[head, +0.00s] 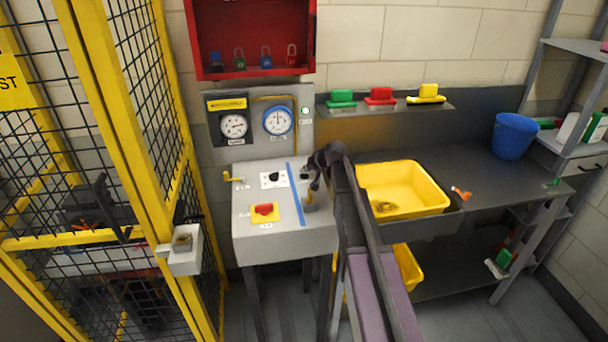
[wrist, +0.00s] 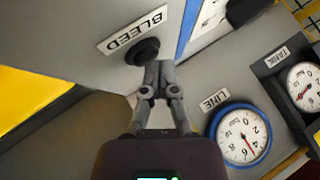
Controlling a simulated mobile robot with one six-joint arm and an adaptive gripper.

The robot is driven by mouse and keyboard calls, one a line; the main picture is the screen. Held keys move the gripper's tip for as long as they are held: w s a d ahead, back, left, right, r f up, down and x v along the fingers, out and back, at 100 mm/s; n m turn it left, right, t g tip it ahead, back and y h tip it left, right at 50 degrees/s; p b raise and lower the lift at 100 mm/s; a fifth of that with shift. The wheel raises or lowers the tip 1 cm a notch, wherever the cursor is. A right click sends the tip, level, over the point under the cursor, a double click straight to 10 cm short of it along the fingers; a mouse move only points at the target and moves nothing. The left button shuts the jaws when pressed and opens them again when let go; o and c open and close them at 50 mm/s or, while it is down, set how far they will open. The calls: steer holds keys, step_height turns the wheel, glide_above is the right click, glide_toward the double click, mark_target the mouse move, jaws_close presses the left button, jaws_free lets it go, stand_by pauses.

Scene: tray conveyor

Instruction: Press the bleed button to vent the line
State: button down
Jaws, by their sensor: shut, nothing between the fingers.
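The bleed button (wrist: 142,52) is a round black knob on the grey panel, beside the white BLEED label (wrist: 133,30) in the wrist view. My gripper (wrist: 158,66) is shut and empty, with its fingertips right at the button's lower-right edge in that view. I cannot tell whether they touch it. In the head view my gripper (head: 312,182) is over the right part of the grey console (head: 265,238), right of the blue stripe, and the button is not clearly seen there. The blue-rimmed LINE gauge (wrist: 240,135) also shows in the head view (head: 278,121).
The TANK gauge (head: 234,126) is left of the LINE gauge. A red switch on a yellow plate (head: 264,212) and a black selector (head: 273,177) are on the console. A yellow cage (head: 115,120) stands left; a yellow bin (head: 415,210) is on the bench right.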

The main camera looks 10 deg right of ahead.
mark_target(305, 175)
steer(key=shift+r, duration=0.1)
steer(key=shift+r+p, duration=0.65)
steer(key=shift+p, duration=0.15)
steer(key=shift+r+p, duration=3)
